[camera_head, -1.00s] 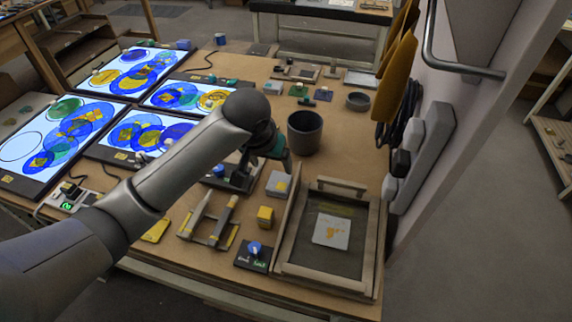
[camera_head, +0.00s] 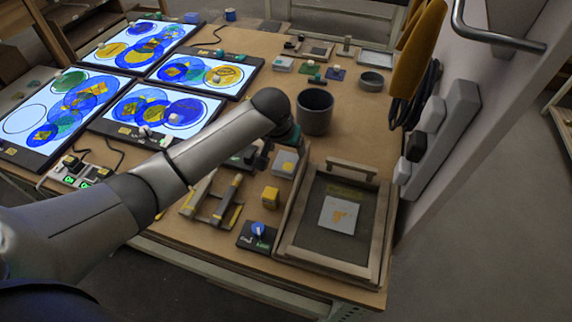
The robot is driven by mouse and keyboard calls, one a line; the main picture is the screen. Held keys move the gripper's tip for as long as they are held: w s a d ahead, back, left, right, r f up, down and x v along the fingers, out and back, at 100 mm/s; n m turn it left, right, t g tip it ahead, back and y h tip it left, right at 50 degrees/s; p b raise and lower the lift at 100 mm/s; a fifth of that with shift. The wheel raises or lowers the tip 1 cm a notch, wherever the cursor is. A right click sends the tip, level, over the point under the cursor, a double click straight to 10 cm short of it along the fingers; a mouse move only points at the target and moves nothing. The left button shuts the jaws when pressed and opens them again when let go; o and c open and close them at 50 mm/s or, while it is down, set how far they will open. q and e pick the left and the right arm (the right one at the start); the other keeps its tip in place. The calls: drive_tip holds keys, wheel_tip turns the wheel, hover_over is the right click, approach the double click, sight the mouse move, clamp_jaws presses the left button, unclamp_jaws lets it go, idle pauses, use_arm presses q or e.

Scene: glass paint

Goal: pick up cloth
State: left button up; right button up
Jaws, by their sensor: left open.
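A light square piece with a yellow mark (camera_head: 338,214), which may be the cloth, lies flat in the wooden-framed tray (camera_head: 283,238) at the right front of the table. A mustard-yellow fabric (camera_head: 418,50) hangs at the upper right; I cannot tell which of the two is the cloth. My left gripper (camera_head: 264,160) points down over the table, beside a small grey block with a yellow top mark (camera_head: 283,170). It is open, partly hidden by its own arm, and holds nothing that I can see. It is left of the tray. My right gripper is out of view.
A dark cup (camera_head: 315,112) stands close behind the left wrist. A yellow block (camera_head: 270,197), a blue-knobbed box (camera_head: 258,236) and a wooden rack (camera_head: 212,205) stand in front. Lit panels with coloured circles (camera_head: 190,72) fill the left. A wall with grey blocks (camera_head: 445,120) bounds the right.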

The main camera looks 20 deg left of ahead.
sight(287, 157)
use_arm(q)
drive_tip(key=b+x, duration=0.1)
drive_tip(key=x, duration=0.4)
drive_tip(key=shift+s+a, duration=0.1)
drive_tip(key=shift+s, duration=0.05)
drive_tip(key=c, duration=1)
